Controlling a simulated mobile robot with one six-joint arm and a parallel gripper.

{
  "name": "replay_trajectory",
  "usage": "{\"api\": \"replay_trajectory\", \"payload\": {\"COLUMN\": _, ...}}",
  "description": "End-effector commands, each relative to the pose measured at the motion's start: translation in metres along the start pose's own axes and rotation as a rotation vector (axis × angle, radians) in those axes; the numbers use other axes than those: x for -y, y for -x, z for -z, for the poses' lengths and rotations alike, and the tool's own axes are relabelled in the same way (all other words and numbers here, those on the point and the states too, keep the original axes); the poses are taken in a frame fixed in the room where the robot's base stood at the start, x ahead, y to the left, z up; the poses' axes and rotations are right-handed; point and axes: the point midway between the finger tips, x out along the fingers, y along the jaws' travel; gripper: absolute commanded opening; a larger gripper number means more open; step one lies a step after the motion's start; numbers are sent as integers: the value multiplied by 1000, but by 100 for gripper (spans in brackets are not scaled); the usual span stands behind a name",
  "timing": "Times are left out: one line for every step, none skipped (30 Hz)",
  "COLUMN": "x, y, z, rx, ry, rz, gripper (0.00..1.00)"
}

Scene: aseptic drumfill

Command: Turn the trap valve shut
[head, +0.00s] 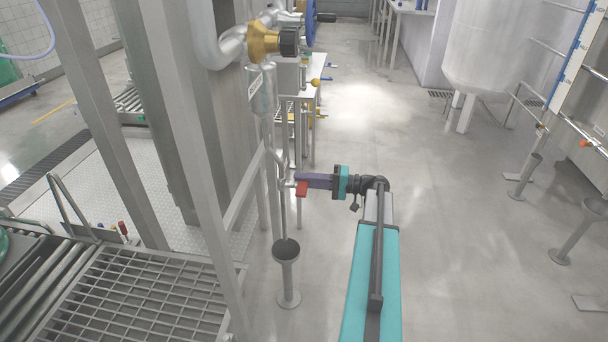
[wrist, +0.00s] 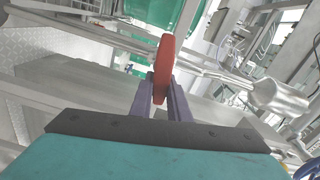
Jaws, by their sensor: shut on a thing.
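The trap valve's red handle (head: 302,189) sits beside a thin, bent steel pipe (head: 283,205) in the middle of the head view. My gripper (head: 299,182) reaches it from the right, with its purple fingers level. In the wrist view the red handle (wrist: 165,66) stands upright between the two purple fingertips (wrist: 162,88), and they are shut on it. The pipe (wrist: 215,73) runs across behind the handle to a steel canister (wrist: 278,98). The valve body is mostly hidden behind the handle and fingers.
A drain funnel (head: 286,252) stands on the floor below the pipe. A steel post (head: 190,140) and a grating platform (head: 140,295) lie to the left. A brass fitting with a black knob (head: 270,42) is above.

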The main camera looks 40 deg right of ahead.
Motion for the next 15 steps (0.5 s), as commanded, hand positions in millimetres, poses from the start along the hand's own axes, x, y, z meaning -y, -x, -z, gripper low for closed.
{"api": "replay_trajectory", "payload": {"x": 2, "y": 0, "z": 1, "rx": 0, "ry": -35, "rz": 0, "gripper": 0}}
{"api": "replay_trajectory", "payload": {"x": 1, "y": 0, "z": 1, "rx": 0, "ry": -54, "rz": 0, "gripper": 0}}
{"api": "replay_trajectory", "payload": {"x": 0, "y": 0, "z": 1, "rx": 0, "ry": -80, "rz": 0, "gripper": 0}}
{"api": "replay_trajectory", "payload": {"x": 0, "y": 0, "z": 1, "rx": 0, "ry": -97, "rz": -1, "gripper": 0}}
{"api": "replay_trajectory", "payload": {"x": -1, "y": 0, "z": 1, "rx": 0, "ry": -114, "rz": -1, "gripper": 0}}
{"api": "replay_trajectory", "payload": {"x": -1, "y": 0, "z": 1, "rx": -1, "ry": -132, "rz": -1, "gripper": 0}}
{"api": "replay_trajectory", "payload": {"x": -2, "y": 0, "z": 1, "rx": -1, "ry": -146, "rz": -1, "gripper": 0}}
{"api": "replay_trajectory", "payload": {"x": -2, "y": 0, "z": 1, "rx": -1, "ry": -157, "rz": -1, "gripper": 0}}
{"api": "replay_trajectory", "payload": {"x": -3, "y": 0, "z": 1, "rx": -1, "ry": -171, "rz": -1, "gripper": 0}}
{"api": "replay_trajectory", "payload": {"x": -3, "y": 0, "z": 0, "rx": -1, "ry": -180, "rz": 0, "gripper": 0}}
{"api": "replay_trajectory", "payload": {"x": -4, "y": 0, "z": 0, "rx": -1, "ry": -187, "rz": 0, "gripper": 0}}
{"api": "replay_trajectory", "payload": {"x": -4, "y": 0, "z": 0, "rx": -1, "ry": -194, "rz": 0, "gripper": 0}}
{"api": "replay_trajectory", "payload": {"x": -4, "y": 0, "z": 0, "rx": -1, "ry": -199, "rz": 0, "gripper": 0}}
{"api": "replay_trajectory", "payload": {"x": -5, "y": 1, "z": 0, "rx": -1, "ry": -203, "rz": 0, "gripper": 0}}
{"api": "replay_trajectory", "payload": {"x": -5, "y": 1, "z": 0, "rx": -1, "ry": -207, "rz": 0, "gripper": 0}}
